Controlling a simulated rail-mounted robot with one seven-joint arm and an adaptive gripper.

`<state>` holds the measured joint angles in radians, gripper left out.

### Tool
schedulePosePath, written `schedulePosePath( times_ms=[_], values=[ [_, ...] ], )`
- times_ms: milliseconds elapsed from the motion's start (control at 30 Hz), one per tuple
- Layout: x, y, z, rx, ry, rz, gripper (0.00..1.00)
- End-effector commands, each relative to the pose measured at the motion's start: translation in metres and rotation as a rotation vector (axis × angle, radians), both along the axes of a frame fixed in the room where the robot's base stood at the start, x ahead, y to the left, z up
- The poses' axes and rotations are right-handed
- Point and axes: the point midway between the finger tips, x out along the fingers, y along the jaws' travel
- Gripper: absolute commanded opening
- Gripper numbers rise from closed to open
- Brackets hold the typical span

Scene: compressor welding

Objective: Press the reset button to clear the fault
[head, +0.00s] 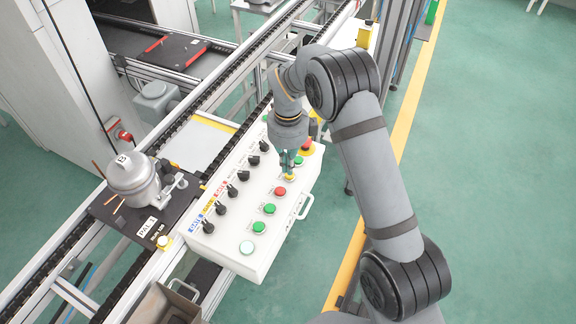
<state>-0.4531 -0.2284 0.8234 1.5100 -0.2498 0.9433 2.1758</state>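A white control box (232,262) with a sloped panel stands in the middle of the head view. Its right side carries a row of push buttons: a white one (247,247), two green ones (264,217), a red one (280,191), a yellow one (289,178) and another green one (298,161). The button labels are too small to read, so I cannot tell which is reset. My gripper (288,171) points down over the yellow button, its fingers looking close together and empty. I cannot tell whether the tips touch the button.
A red emergency stop (306,145) sits close to my gripper at the panel's far end. Black rotary knobs (232,190) line the panel's left side. A compressor (134,182) sits on a dark pallet on the conveyor at left. Open green floor lies at right.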

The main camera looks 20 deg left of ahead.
Motion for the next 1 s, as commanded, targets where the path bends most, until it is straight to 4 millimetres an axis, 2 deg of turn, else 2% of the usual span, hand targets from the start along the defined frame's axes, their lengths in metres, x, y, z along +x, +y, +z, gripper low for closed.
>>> schedulePosePath(
  times_ms=[200,633,900,1000],
  values=[
    [0.000,0.000,-0.017,0.000,0.001,0.000,0.00],
    [0.000,0.000,-0.023,0.001,-0.001,0.000,0.00],
    [0.001,0.000,-0.043,0.002,-0.001,0.000,0.00],
    [0.000,0.000,-0.044,0.000,0.001,0.000,0.00]
  ],
)
